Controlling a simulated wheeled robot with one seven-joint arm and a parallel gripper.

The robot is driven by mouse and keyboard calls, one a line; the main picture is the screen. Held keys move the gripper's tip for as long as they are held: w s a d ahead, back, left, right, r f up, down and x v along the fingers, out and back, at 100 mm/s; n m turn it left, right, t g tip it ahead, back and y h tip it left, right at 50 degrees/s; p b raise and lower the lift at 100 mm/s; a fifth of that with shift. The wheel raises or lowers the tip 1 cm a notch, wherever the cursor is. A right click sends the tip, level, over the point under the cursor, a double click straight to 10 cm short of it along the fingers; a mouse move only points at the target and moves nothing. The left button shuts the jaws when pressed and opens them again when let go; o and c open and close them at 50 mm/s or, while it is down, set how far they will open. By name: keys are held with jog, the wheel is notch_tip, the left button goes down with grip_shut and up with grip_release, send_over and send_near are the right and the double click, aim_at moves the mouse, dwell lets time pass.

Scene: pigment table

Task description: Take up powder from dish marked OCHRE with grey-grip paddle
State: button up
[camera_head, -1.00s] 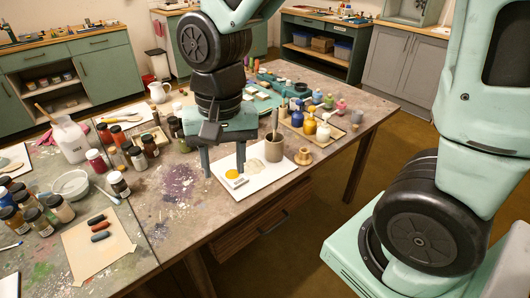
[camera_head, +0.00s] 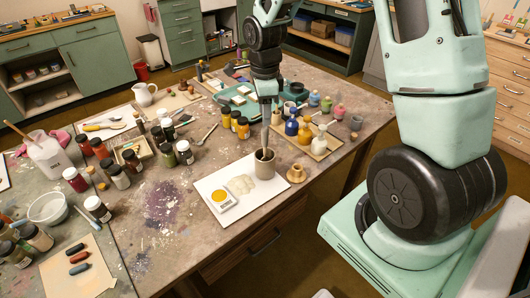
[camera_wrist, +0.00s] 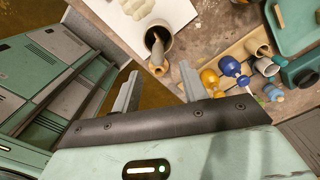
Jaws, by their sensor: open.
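The grey-grip paddle (camera_head: 264,152) stands in a grey-brown cup (camera_head: 265,168) at the table's front right; most of its handle is hidden in the head view. A shallow dish of yellow-orange powder (camera_head: 219,196) sits on a white board (camera_head: 207,182), with a small label too small to read. My gripper (camera_head: 266,130) is over the cup, pointing down. In the wrist view my gripper (camera_wrist: 160,72) has its two fingers wide apart with nothing held between them. The cup (camera_wrist: 147,28) shows beyond the fingertips.
A pale powder patch (camera_head: 240,184) lies beside the dish. A wooden spool (camera_head: 296,173) stands right of the cup. Brown-and-yellow jars (camera_head: 242,128) stand left of my gripper.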

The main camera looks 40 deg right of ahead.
send_over(265, 146)
jog(key=w, duration=0.1)
jog(key=f, duration=0.5)
jog(key=shift+d+p, duration=0.3)
jog(key=shift+d, duration=0.05)
jog(key=shift+s+f+p, duration=0.1)
jog(key=shift+f+p, duration=0.65)
jog(key=shift+f, duration=1.95)
grip_shut()
